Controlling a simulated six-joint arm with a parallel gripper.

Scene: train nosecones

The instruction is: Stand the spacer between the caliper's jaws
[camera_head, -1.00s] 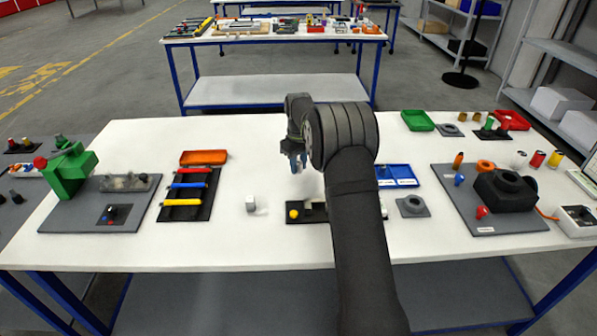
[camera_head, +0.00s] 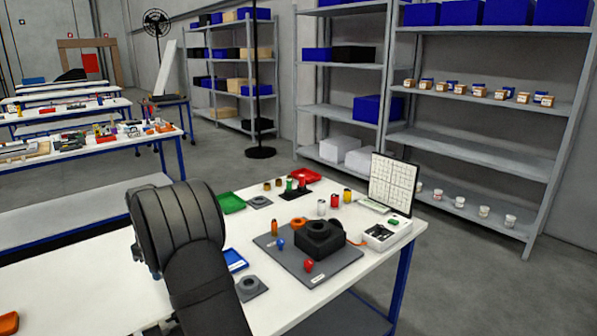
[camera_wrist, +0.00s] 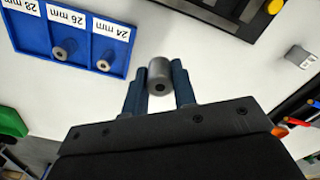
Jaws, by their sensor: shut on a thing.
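In the wrist view my gripper (camera_wrist: 158,82) is shut on a grey cylindrical spacer (camera_wrist: 160,73) with a dark hole in its end. The spacer is held between the two blue-grey fingers, over the white table. The blue tray (camera_wrist: 84,70) lies at the upper left, with labels 28 mm, 26 mm and 24 mm. One grey spacer (camera_wrist: 65,49) lies by the 26 mm label and another (camera_wrist: 105,62) by the 24 mm label. A dark board with grey bars (camera_wrist: 207,10) and a yellow knob (camera_wrist: 274,6) is cut off at the top; I cannot tell whether it is the caliper.
A small grey block (camera_wrist: 299,57) lies at the right of the wrist view. In the head view a grey board (camera_head: 337,270) carries a black fixture (camera_head: 319,240). A green tray (camera_head: 231,203) and red tray (camera_head: 305,175) stand behind.

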